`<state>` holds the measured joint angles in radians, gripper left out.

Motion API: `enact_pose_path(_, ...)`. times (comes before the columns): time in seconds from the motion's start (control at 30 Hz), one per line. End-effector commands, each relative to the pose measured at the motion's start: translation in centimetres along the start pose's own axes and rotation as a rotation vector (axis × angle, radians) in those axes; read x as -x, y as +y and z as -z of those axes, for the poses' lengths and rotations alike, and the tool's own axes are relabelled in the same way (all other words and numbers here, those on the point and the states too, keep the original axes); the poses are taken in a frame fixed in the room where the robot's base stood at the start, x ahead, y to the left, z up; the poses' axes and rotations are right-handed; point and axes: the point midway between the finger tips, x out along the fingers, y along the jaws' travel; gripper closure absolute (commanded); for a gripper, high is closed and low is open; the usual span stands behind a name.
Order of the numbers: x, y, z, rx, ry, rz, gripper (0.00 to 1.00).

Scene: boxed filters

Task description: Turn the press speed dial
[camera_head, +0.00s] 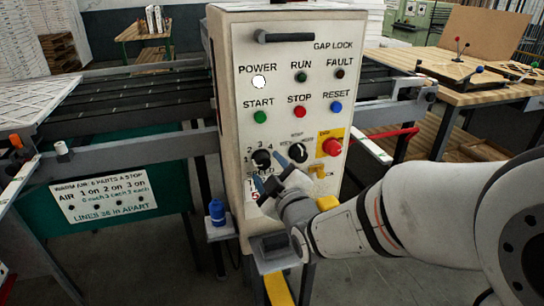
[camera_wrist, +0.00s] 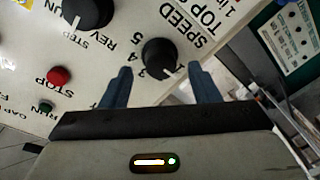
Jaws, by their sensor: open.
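The speed dial (camera_head: 261,158) is a round black knob with numbers around it, above the word SPEED on the press's cream control panel (camera_head: 232,95). It shows a pale mark, but its exact setting is hard to read. My gripper (camera_head: 269,172) is in front of the panel, just below and right of the dial. In the wrist view the dial (camera_wrist: 160,55) appears between the two blue fingers of my gripper (camera_wrist: 160,70). The jaws are apart, with nothing held. I cannot tell whether either finger touches the dial.
A second black knob (camera_head: 298,152) sits close right of the speed dial. A red button (camera_head: 332,147) on a yellow plate is farther right. Coloured buttons are above. A blue bottle (camera_head: 217,212) stands left below the panel. Rails and a red bar flank it.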

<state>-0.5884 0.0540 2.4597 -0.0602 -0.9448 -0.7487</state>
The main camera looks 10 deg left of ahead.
Motion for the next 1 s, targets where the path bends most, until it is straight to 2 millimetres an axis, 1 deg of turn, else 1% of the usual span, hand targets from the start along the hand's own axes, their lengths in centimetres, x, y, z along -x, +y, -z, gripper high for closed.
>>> enact_pose_path(0.03, -0.8, -0.1, -0.1, 0.000, -0.001, 0.001, 0.44)
enact_pose_path(0.1, -1.6, 0.0, -0.1, 0.000, -0.001, 0.001, 0.44)
enact_pose_path(0.2, -2.4, 0.0, -0.1, 0.000, -0.002, 0.000, 0.44)
enact_pose_path(0.33, -2.8, 0.0, -0.1, 0.000, -0.002, 0.000, 0.44)
enact_pose_path(0.57, -2.8, 0.0, -0.1, 0.000, -0.002, 0.000, 0.45)
enact_pose_path(1.0, -2.8, -0.1, -0.2, 0.000, -0.003, 0.002, 0.81)
